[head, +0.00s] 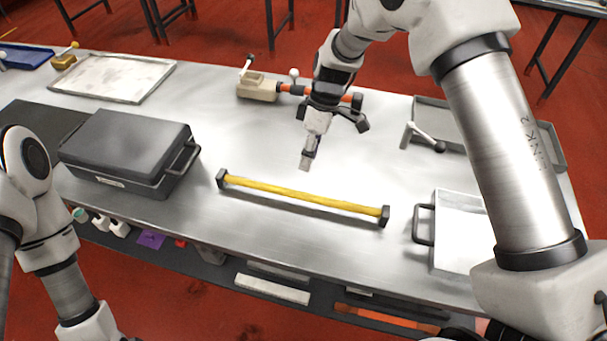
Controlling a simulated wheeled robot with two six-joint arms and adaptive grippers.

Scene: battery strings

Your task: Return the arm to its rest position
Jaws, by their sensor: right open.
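My right arm reaches in from the upper right, over the metal table. Its dark gripper (333,142) is open and empty above the middle of the table, behind a yellow bar with black ends (300,192). The bar lies on the table, apart from the gripper. My left arm shows only as links at the left edge; its gripper is out of view.
A beige device (258,88) with orange parts stands behind the right gripper, which partly hides it. A black case (125,145) is at left and a flat tray (122,78) behind it. Grey trays (437,107) and a handled metal box (452,255) are at right.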

